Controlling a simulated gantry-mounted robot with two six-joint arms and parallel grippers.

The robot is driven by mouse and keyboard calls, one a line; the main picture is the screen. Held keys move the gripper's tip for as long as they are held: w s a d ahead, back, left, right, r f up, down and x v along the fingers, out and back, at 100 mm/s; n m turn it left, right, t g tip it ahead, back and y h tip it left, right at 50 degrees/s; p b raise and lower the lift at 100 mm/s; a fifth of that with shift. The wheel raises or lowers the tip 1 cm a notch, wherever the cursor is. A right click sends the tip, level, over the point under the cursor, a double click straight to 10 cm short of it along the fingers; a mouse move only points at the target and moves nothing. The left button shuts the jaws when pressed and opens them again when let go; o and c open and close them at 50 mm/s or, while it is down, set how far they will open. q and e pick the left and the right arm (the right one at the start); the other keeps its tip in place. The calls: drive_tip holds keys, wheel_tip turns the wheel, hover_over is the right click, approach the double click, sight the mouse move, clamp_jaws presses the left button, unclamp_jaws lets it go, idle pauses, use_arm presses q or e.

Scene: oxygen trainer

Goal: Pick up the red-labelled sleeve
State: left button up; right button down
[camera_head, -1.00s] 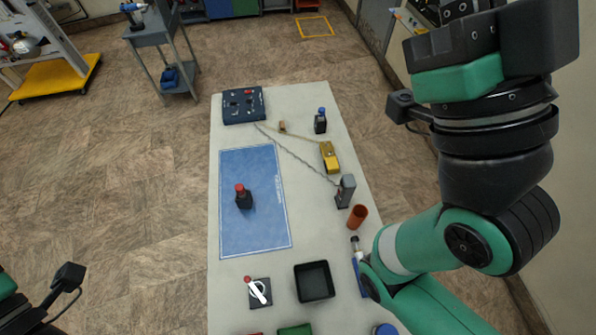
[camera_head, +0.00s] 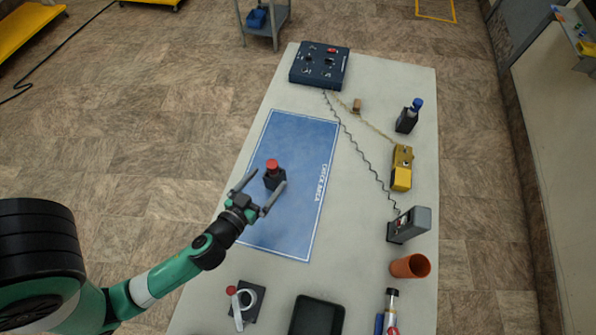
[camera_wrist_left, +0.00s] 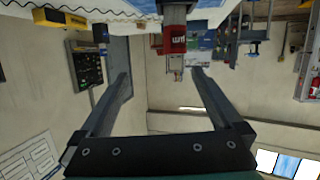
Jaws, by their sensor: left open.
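The red-labelled sleeve appears to be the small dark upright piece with a red top (camera_head: 274,175) on the blue mat (camera_head: 303,150). In the left wrist view a red part with white lettering (camera_wrist_left: 173,41) shows upside down under a grey body, between and ahead of the fingers. My left gripper (camera_head: 269,180) is open and empty, its fingers spread to either side of the piece in the head view. Whether the tips reach past it or touch it, I cannot tell. The fingers also show apart in the left wrist view (camera_wrist_left: 161,75). My right gripper is out of view.
A dark blue box (camera_head: 320,66) is at the table's far end. A blue-capped bottle (camera_head: 408,116), yellow device (camera_head: 402,168), grey device (camera_head: 409,225) and orange cup (camera_head: 410,266) line the right side. A black tray (camera_head: 316,316) and a dark stand (camera_head: 247,302) are in front.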

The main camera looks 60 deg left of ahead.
use_arm(q)
drive_tip(key=g+b, duration=0.1)
drive_tip(key=b, duration=0.2)
approach(270, 180)
drive_tip(key=p+x, duration=0.3)
drive_tip(key=x, duration=0.4)
drive_tip(key=shift+a+f, duration=0.1)
drive_tip(key=shift+w+a+f, duration=0.1)
drive_tip(key=shift+w+f, duration=0.1)
drive_tip(key=shift+w+a, duration=0.15)
drive_tip(key=shift+w, duration=0.05)
drive_tip(key=p+x, duration=0.1)
drive_tip(key=x, duration=0.3)
drive_tip(key=shift+w+a+r, duration=0.1)
drive_tip(key=shift+w+a+f, duration=0.1)
drive_tip(key=shift+w+f, duration=0.05)
drive_tip(key=shift+f, duration=0.05)
drive_tip(key=c, duration=1.4)
drive_tip(key=shift+c, duration=0.2)
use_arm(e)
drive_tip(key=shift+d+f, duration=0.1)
